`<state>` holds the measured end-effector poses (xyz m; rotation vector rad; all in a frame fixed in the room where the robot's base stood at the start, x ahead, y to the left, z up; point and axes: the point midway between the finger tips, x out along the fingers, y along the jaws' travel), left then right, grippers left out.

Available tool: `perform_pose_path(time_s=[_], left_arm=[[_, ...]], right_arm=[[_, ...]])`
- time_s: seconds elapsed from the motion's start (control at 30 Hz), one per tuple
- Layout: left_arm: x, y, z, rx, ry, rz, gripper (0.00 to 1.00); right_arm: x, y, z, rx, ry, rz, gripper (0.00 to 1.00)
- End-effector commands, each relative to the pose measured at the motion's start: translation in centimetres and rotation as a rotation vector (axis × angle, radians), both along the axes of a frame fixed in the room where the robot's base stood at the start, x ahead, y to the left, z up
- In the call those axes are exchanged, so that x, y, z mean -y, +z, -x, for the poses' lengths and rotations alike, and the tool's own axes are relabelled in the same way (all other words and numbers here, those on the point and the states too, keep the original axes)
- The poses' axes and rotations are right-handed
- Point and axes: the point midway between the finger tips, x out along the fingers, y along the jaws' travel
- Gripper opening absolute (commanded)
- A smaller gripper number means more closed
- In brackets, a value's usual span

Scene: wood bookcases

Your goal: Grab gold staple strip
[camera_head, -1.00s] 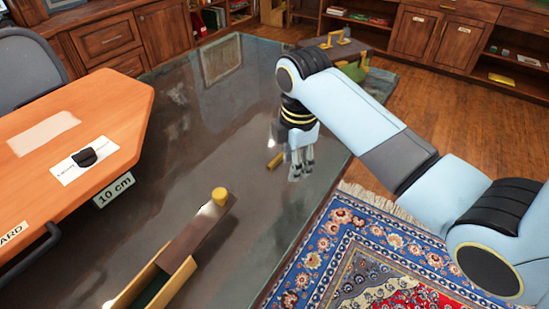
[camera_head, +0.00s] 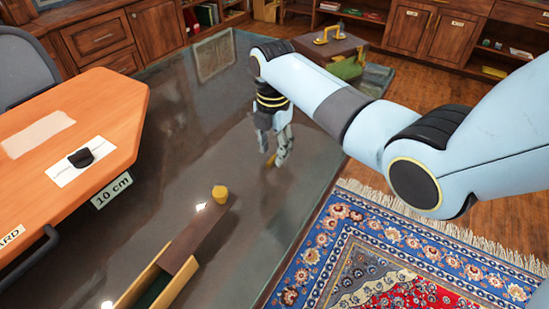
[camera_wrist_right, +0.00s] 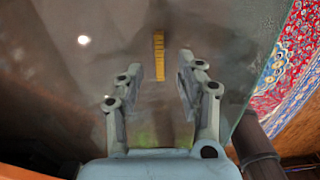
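The gold staple strip (camera_wrist_right: 159,56) is a short ridged yellow bar lying on the dark glass tabletop (camera_wrist_right: 105,60). In the right wrist view it lies beyond my fingertips, nearly in line with the gap between them. In the head view only a bit of the strip (camera_head: 271,160) shows, beside and partly behind the fingers. My right gripper (camera_head: 276,163) points down over the table from the right arm. In the right wrist view my right gripper (camera_wrist_right: 148,80) is open, with nothing between its fingers. My left gripper is not in view.
A long brown box with a yellow knob (camera_head: 219,192) lies on the glass at the lower middle. An orange board (camera_head: 70,125) with a "10 cm" label is at left. A brown case (camera_head: 330,48) stands at the back. A patterned rug (camera_head: 385,255) covers the floor at right.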

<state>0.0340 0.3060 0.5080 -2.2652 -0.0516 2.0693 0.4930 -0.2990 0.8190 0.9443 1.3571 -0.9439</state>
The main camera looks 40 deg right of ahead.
Motion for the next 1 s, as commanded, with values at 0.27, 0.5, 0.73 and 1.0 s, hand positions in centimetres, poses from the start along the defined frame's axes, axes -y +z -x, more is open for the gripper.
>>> perform_pose_path(time_s=[0.27,0.5,0.73,1.0], left_arm=[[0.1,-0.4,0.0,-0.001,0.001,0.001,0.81],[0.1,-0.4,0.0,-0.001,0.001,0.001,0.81],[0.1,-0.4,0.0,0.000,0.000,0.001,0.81],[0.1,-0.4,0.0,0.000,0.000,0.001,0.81]], right_arm=[[0.0,-2.1,0.0,0.000,0.000,0.000,0.37],[0.0,-2.1,0.0,0.000,0.000,0.001,0.24],[0.0,-2.1,0.0,0.000,0.000,0.001,0.00],[0.0,-2.0,0.0,0.001,0.000,0.001,0.00]])
